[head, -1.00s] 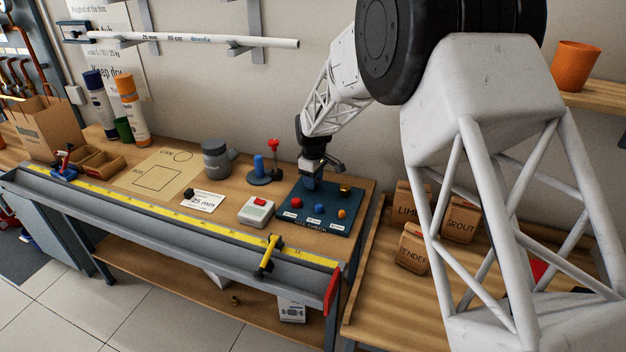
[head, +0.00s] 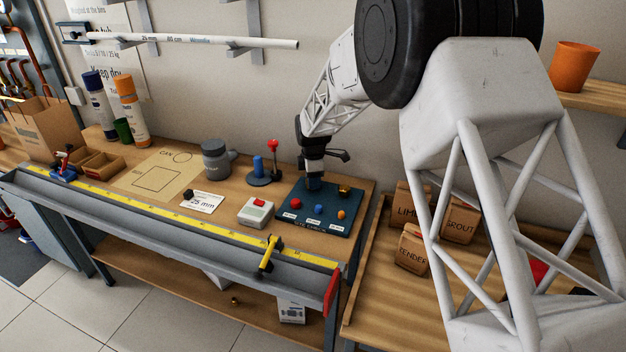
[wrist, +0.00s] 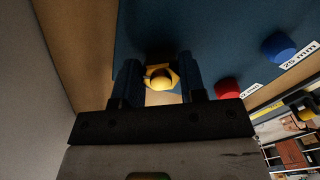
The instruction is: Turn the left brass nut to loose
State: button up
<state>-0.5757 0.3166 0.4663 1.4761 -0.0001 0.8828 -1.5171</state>
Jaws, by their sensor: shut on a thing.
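The left brass nut (wrist: 161,77) sits on the dark blue size-check board (wrist: 210,45), between the two fingers of my gripper (wrist: 159,82). The fingers are shut on it from both sides. In the head view my gripper (head: 313,187) points down at the back left of the board (head: 335,225) and hides this nut. A second brass-coloured piece (head: 344,190) stands to the right of my gripper on the same board, apart from the fingers.
Red (head: 295,205), blue (head: 318,209) and orange (head: 341,214) knobs stand in front of my gripper on the board. A box with a red button (head: 256,212) and a stand with a red-topped lever (head: 273,160) are to the left. The wall is close behind.

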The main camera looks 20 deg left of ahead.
dwell(0.3)
jog(key=o, duration=0.9)
jog(key=shift+r, duration=0.15)
jog(key=shift+r, duration=3.8)
